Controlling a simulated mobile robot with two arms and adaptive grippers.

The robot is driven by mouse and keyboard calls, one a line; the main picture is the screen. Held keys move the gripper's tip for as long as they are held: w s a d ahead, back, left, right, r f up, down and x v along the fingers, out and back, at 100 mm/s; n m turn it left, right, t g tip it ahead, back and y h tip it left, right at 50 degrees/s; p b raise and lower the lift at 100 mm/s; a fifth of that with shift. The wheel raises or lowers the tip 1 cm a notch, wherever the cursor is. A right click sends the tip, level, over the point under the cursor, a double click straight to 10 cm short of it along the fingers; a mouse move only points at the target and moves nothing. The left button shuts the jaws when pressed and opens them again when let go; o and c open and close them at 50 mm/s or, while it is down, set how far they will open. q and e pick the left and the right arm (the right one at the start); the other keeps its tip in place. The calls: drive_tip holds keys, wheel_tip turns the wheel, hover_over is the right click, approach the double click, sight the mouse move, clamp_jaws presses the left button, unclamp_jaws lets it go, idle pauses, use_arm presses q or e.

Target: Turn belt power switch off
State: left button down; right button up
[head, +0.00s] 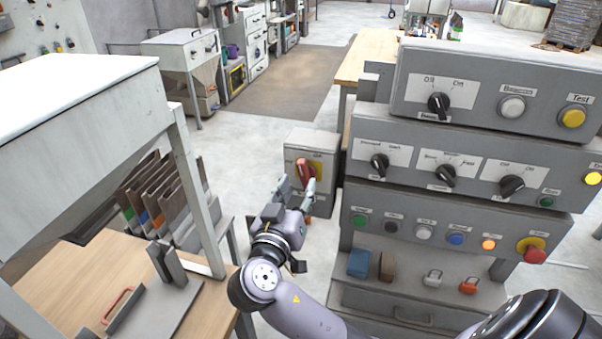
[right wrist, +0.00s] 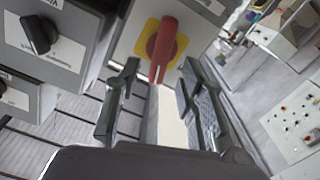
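The belt power switch appears to be the red rotary handle (head: 305,170) on a yellow plate, on the front of a small grey box (head: 324,142). The handle stands roughly upright, tilted slightly. The box's labels are too small to read. My right gripper (head: 296,188) is open just in front of the box and partly covers its lower front. In the right wrist view, the red handle (right wrist: 162,48) is ahead of the gap between the open fingers (right wrist: 160,90). Nothing is held, and I cannot tell whether a fingertip touches the handle. My left gripper is not in view.
Right of the box stands a grey control console (head: 455,155) with several black knobs and coloured buttons, close to my right gripper. At left are a wooden bench (head: 60,290) and a grey hopper frame (head: 200,200). Open floor (head: 235,130) lies behind the switch box.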

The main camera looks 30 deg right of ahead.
sight(303, 177)
drive_tip(key=shift+x, duration=1.25)
drive_tip(key=shift+w+d+p, duration=0.25)
drive_tip(key=shift+d+p, duration=0.05)
drive_tip(key=shift+p, duration=0.05)
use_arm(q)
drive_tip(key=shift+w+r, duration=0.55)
use_arm(e)
clamp_jaws()
